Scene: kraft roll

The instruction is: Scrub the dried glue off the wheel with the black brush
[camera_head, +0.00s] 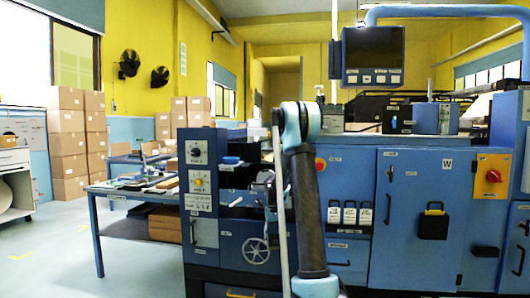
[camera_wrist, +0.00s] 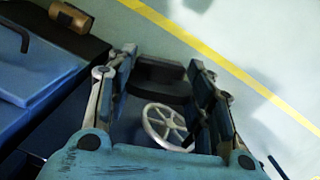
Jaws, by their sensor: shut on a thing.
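My gripper (camera_wrist: 164,82) is shut on a dark block between its fingertips in the wrist view, which looks like the black brush (camera_wrist: 158,72). The grey spoked wheel (camera_wrist: 166,124) shows between the fingers, below the brush in that picture. In the head view the wheel (camera_head: 256,250) is on the front of the blue machine, low and left of my arm. The head view shows my gripper only partly, behind my arm. I cannot tell whether the brush touches the wheel, and no dried glue can be made out.
The blue machine (camera_head: 415,220) fills the right side, with a black-handled door and a red knob (camera_head: 493,176). A blue table (camera_head: 130,222) with flat items stands at left. Cardboard boxes (camera_head: 68,150) are stacked behind. The floor (camera_head: 45,250) at far left is clear.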

